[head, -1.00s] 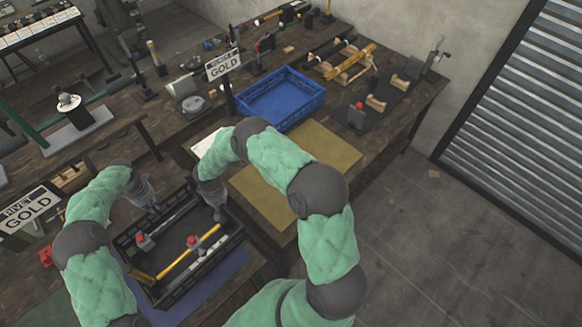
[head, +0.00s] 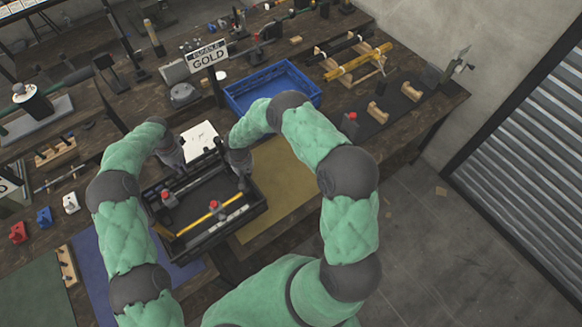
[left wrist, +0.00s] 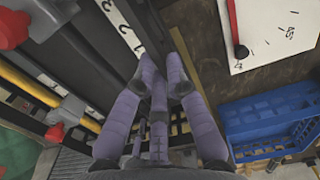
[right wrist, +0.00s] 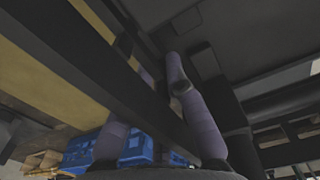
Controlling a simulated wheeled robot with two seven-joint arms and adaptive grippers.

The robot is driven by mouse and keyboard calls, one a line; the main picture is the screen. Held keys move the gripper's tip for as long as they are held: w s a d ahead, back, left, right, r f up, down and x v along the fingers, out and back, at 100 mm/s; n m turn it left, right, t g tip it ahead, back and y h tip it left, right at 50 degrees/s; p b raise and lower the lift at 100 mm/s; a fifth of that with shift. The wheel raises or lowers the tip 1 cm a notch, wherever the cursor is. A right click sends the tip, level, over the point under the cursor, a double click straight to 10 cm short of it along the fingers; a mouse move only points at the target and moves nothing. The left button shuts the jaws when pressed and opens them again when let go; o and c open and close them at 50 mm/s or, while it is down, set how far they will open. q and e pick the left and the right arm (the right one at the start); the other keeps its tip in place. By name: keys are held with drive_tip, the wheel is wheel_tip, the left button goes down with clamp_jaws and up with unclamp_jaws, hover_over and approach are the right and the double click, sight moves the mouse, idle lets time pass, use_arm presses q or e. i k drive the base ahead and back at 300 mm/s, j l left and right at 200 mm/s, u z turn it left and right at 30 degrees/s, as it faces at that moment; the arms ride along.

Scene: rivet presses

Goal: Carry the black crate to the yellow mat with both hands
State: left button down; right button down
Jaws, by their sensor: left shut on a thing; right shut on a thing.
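The black crate (head: 226,236) hangs between my two grippers in the head view, holding a yellow-handled tool (head: 200,221) and red-topped pieces. Its right end overlaps the left edge of the yellow mat (head: 285,188) in the picture; its height above the table is unclear. My left gripper (head: 180,167) is shut on the crate's far-left wall. My right gripper (head: 243,180) is shut on its far-right wall. The left wrist view shows fingers (left wrist: 160,82) gripping the wall; the right wrist view shows fingers (right wrist: 158,85) around the dark wall (right wrist: 95,65).
A blue crate (head: 234,101) stands behind the mat, with a GOLD sign (head: 208,55) to its left. A white sheet (head: 199,136) lies behind the black crate. A blue-purple mat (head: 96,275) lies at left. Wooden racks stand back right. Much of the yellow mat is bare.

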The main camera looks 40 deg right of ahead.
sight(275, 176)
drive_tip(key=l, duration=1.55)
